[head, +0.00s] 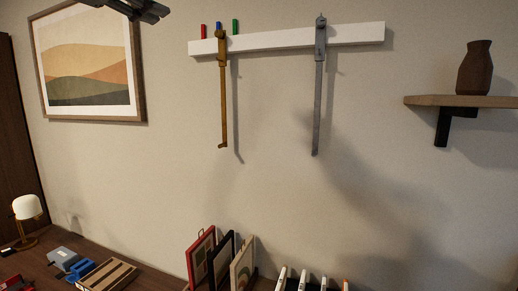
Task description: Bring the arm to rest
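A dark gripper, which I take to be my left one (142,9), shows at the top left, cut off by the top edge of the head view. It appears in front of the upper part of the framed picture (88,62). Whether its fingers are open or shut is unclear, and I see nothing held in it. The rest of that arm is out of frame. My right gripper is not in view.
A white wall rail (280,39) carries a brass hanging tool (223,95) and a grey one (317,100). A brown vase (474,68) stands on a wall shelf (460,101). The middle wall is bare.

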